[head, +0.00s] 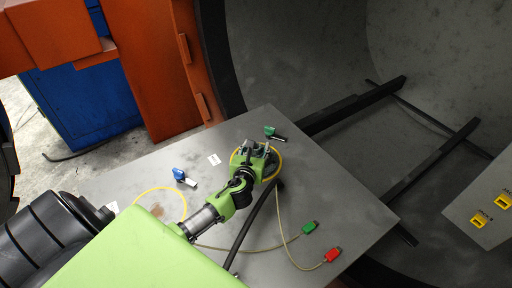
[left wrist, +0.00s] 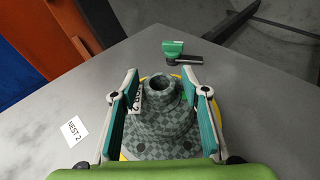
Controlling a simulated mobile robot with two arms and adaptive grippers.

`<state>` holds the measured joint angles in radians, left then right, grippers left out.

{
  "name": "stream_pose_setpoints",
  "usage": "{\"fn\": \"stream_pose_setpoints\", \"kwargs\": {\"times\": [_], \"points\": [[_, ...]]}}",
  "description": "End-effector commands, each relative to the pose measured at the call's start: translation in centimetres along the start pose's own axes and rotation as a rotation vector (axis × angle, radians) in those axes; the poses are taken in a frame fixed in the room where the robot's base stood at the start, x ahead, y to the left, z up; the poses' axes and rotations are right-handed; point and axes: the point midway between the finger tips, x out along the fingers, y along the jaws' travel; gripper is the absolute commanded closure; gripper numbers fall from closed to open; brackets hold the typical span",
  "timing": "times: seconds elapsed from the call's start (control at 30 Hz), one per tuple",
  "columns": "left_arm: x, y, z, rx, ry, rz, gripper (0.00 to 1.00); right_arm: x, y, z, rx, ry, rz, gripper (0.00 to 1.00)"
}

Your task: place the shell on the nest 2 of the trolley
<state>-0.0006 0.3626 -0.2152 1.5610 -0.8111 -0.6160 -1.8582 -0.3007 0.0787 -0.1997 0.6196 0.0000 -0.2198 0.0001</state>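The shell (left wrist: 162,118) is a grey-green checkered, stepped round piece with an open neck, standing upright on the trolley (head: 340,200). A yellow ring (head: 279,168) on the trolley top surrounds its base. A card reading "NEST 2" (left wrist: 73,131) lies left of it in the left wrist view. My left gripper (left wrist: 162,88) is over the shell, one finger on each side. The fingers stand apart from the neck, with a gap beside the body, so it looks open. In the head view my left gripper (head: 256,150) hides most of the shell. My right gripper is out of view.
A second yellow ring (head: 184,201) lies empty at left. Blue (head: 182,175) and green (head: 271,131) handled fittings stand near the rings. Cables with green (head: 309,227) and red (head: 332,254) connectors lie in front. Dark rails (head: 430,160) run into the large grey chamber behind.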

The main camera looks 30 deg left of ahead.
Motion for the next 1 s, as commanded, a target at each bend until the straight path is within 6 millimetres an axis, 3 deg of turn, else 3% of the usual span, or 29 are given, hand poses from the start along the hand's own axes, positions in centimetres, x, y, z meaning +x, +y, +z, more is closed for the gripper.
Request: {"fn": "stream_pose_setpoints", "kwargs": {"times": [0.23,0.7,1.0], "points": [[-1.0,0.0,0.2,0.001,0.001,0.0,0.58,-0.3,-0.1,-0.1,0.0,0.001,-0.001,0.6],[-10.2,0.0,0.1,-0.001,0.001,-0.001,0.58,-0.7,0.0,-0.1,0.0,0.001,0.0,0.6],[-12.1,0.0,0.2,-0.001,-0.001,0.001,0.58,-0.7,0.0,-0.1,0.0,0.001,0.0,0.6]]}}
